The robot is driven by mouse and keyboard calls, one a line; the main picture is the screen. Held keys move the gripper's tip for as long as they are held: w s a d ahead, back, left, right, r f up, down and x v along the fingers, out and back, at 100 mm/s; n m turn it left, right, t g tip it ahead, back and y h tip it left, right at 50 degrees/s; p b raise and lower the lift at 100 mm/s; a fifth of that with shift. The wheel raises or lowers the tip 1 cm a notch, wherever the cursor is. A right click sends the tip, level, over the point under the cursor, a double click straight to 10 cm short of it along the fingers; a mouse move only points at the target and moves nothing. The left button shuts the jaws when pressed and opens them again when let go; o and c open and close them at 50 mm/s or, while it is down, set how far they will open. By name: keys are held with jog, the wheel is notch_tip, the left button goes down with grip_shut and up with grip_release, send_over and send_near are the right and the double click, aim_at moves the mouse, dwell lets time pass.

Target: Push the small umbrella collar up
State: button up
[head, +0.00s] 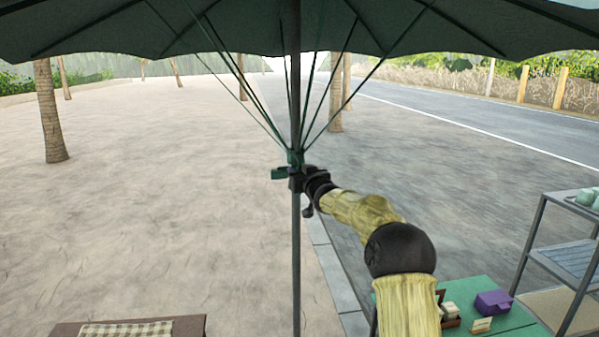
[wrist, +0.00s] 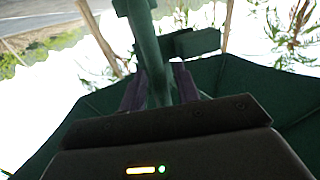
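The umbrella is spread, with its dark green canopy (head: 400,28) overhead on a slim upright pole (head: 296,250). The small green collar (head: 295,157) sits on the pole, with thin struts fanning up from it to the canopy. A green tab (head: 280,173) sticks out to the left just below it. My gripper (head: 297,180) is at the pole, right at the collar's lower end. In the wrist view, its two purplish fingers (wrist: 160,88) lie on either side of a green upright part (wrist: 148,45). I cannot tell whether they press on it.
A green table (head: 510,322) with a purple box (head: 493,302) and small items stands lower right, beside a metal shelf rack (head: 565,258). A wooden table (head: 195,326) with a checked cloth (head: 125,330) is lower left. Sandy ground around the pole is open.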

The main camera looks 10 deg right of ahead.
notch_tip(320, 180, down, 30)
jog(key=b, duration=1.9)
jog(key=shift+f, duration=0.1)
jog(key=s+f+g+h+p, duration=0.1)
jog(key=s+f+g, duration=0.2)
jog(key=s, duration=1.4)
jog(key=s+f+m+g+h+p, duration=0.1)
jog(key=s+g, duration=0.6)
jog(key=s, duration=1)
jog(key=s+f+m+g+h+p, duration=0.1)
jog(key=s+f+g+p, duration=0.2)
jog(key=s, duration=1.4)
jog(key=shift+s+f+g, duration=0.2)
jog(key=shift+f+g, duration=0.7)
jog(key=shift+g, duration=0.1)
jog(key=shift+c, duration=0.2)
